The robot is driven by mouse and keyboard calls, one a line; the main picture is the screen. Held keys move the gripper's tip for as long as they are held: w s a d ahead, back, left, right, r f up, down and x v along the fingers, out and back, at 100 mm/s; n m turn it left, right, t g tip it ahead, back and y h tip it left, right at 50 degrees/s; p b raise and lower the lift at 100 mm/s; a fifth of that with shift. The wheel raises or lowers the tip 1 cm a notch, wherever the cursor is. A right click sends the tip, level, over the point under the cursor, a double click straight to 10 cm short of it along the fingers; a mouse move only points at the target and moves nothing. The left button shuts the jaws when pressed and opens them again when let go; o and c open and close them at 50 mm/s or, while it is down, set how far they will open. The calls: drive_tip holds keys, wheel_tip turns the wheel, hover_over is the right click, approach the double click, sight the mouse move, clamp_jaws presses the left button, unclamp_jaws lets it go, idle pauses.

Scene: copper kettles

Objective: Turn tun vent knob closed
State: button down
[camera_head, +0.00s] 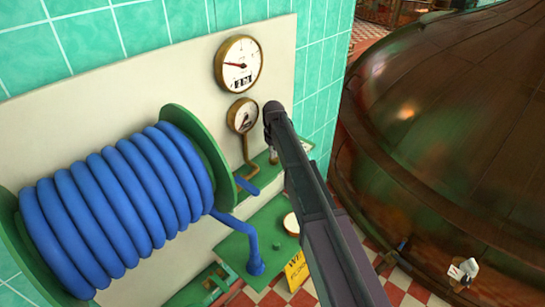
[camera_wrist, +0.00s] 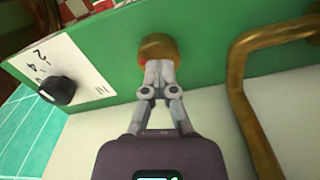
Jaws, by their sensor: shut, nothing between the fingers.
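In the wrist view my gripper (camera_wrist: 158,68) is shut and empty, its fingertips together. They reach up to a round brass knob-like part (camera_wrist: 159,45) on a green panel (camera_wrist: 210,62), with a bit of red at its lower left edge. I cannot tell whether the tips touch it. A black knob (camera_wrist: 58,90) with a white mark sits to the left, on a white label plate (camera_wrist: 84,66) with numbers. No readable name shows which one is the tun vent knob. In the head view my arm hides most of this area.
A brass pipe (camera_wrist: 238,85) bends close on the right of my gripper. In the head view a blue hose reel (camera_head: 120,205) stands left, two dial gauges (camera_head: 238,63) (camera_head: 242,115) hang on the wall plate, and a big copper kettle (camera_head: 440,130) fills the right.

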drive_tip(key=shift+m, duration=0.4)
drive_tip(key=m, duration=0.5)
drive_tip(key=shift+d, duration=0.1)
drive_tip(key=m, duration=0.6)
drive_tip(key=shift+d, duration=0.1)
drive_tip(key=shift+s, duration=0.1)
drive_tip(key=c, duration=1.4)
unclamp_jaws()
drive_tip(key=c, duration=0.6)
unclamp_jaws()
drive_tip(key=shift+c, duration=0.2)
drive_tip(key=o, duration=0.5)
drive_tip(key=shift+f, duration=0.15)
